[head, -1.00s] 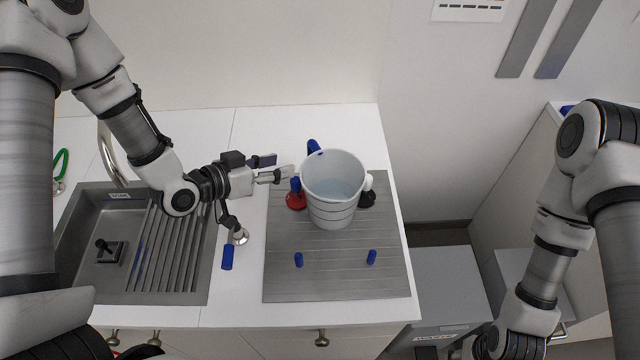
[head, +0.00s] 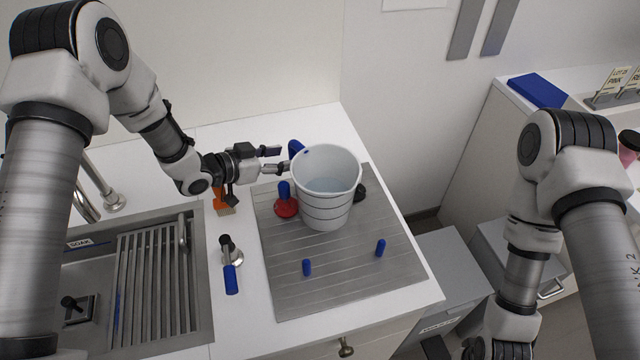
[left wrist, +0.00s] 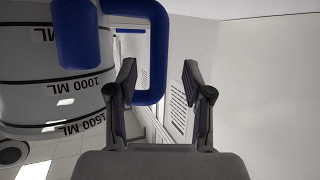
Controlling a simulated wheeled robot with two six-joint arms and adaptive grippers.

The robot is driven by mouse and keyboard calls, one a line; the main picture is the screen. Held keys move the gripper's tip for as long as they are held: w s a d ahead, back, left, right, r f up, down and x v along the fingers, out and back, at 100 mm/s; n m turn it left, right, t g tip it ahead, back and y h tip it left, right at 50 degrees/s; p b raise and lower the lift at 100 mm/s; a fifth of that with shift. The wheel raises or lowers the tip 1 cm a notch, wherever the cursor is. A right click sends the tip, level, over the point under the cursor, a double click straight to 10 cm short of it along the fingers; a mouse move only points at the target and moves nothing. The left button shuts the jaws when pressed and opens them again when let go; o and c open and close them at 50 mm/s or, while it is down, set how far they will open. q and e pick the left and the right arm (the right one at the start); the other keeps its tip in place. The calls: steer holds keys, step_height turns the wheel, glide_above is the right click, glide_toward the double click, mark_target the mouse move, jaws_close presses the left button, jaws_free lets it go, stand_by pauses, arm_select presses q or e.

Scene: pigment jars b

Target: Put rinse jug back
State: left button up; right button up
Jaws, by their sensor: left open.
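The rinse jug (head: 325,209) is a white, ringed bucket-like jug with clear liquid inside. It stands upright on a grey ribbed board (head: 300,292). Its blue handle (head: 296,148) is on the far left side. My left gripper (head: 276,158) is open and empty just left of the handle, its fingers pointing at it. In the left wrist view the jug (left wrist: 60,90) fills the left side, upside down, with volume marks. The blue handle loop (left wrist: 157,45) shows ahead of the open fingers, partly across the gap between them. My right gripper is out of view.
A red-based, blue-handled tool (head: 286,207) stands close left of the jug; a black knob (head: 360,192) is partly hidden behind it. Blue pegs (head: 307,268) rise from the board's front. A sink (head: 90,300) lies left. The board's front is otherwise clear.

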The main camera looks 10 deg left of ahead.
mark_target(293, 155)
arm_select(q)
steer(key=p+x, duration=0.1)
steer(key=x, duration=0.3)
steer(key=shift+d+r, duration=0.1)
steer(key=shift+d, duration=0.05)
jaws_close()
steer(key=shift+r, duration=0.1)
